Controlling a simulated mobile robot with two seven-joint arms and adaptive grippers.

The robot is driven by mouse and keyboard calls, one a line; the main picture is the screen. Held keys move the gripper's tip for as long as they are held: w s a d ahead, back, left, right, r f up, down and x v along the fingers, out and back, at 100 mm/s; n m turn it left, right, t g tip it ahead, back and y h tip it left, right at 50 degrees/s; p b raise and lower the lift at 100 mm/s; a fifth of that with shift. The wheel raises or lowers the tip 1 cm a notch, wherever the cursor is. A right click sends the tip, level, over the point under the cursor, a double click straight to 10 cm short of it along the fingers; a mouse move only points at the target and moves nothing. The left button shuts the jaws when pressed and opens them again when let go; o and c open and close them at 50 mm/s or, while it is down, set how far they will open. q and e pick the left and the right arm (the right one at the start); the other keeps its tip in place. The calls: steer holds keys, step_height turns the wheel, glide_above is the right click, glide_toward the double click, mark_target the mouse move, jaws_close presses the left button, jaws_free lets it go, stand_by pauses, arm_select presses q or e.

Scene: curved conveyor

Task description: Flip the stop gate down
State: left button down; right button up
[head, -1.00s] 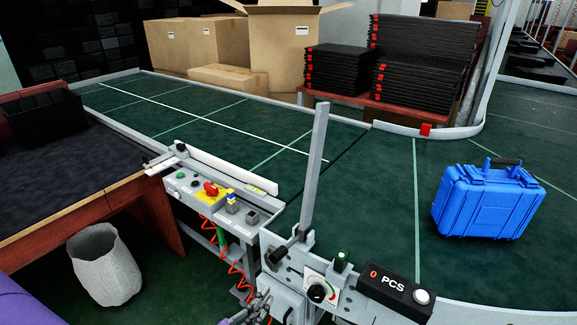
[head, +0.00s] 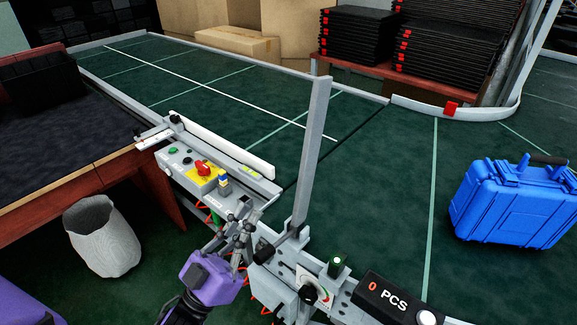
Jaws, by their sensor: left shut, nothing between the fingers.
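The stop gate (head: 312,150) is a grey bar standing upright at the near edge of the green conveyor. Its foot is on a grey bracket with a dark knob (head: 263,252). My left gripper (head: 243,217) is shut and empty. It is just left of the gate's foot, in front of the control box; I cannot tell whether it touches anything. The purple wrist is below it. My right gripper is not in view.
A control box (head: 190,170) with a red switch is left of the gate. A counter reading "0 PCS" (head: 390,297) is to the right. A blue case (head: 510,203) stands on the conveyor at right. A white bin (head: 102,237) is at lower left.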

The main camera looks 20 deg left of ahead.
arm_select(q)
steer(key=w+f+p+x, duration=0.1)
steer(key=f+p+x, duration=0.1)
steer(key=x, duration=1.1)
steer(key=shift+w+d+f+p, duration=0.3)
steer(key=shift+w+p, duration=0.1)
steer(key=shift+p, duration=0.3)
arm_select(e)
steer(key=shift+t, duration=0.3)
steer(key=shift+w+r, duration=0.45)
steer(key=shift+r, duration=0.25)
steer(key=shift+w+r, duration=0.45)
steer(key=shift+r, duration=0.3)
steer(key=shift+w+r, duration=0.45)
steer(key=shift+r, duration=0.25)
arm_select(q)
steer(key=shift+w, duration=0.1)
